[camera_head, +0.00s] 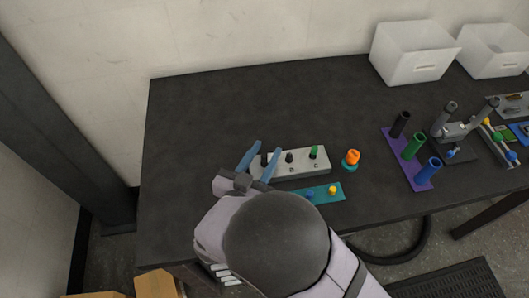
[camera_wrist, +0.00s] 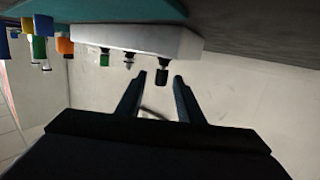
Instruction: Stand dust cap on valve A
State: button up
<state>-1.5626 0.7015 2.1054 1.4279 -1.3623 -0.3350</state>
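A pale block (camera_head: 303,170) lettered B and C stands on the dark table, and it also shows in the wrist view (camera_wrist: 140,40). Its A letter is hidden by my gripper (camera_head: 262,150). At the A end a dark dust cap (camera_wrist: 162,77) sits on a short stem, in line with it; the same dark piece shows in the head view (camera_head: 264,159). My gripper (camera_wrist: 159,76) is open, one fingertip on each side of the dark cap, with gaps visible. The middle post B (camera_head: 289,157) is dark and thin. Post C carries a green cap (camera_head: 314,152).
A teal strip (camera_head: 320,196) with a blue and a yellow piece lies just in front of the block. An orange piece (camera_head: 352,156) stands right of it. Farther right is a purple rack (camera_head: 392,149) with upright cylinders. White bins (camera_head: 412,55) stand behind. The left tabletop is clear.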

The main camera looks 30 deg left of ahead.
jog(key=shift+b+v, duration=0.65)
jog(key=shift+v, duration=2.9)
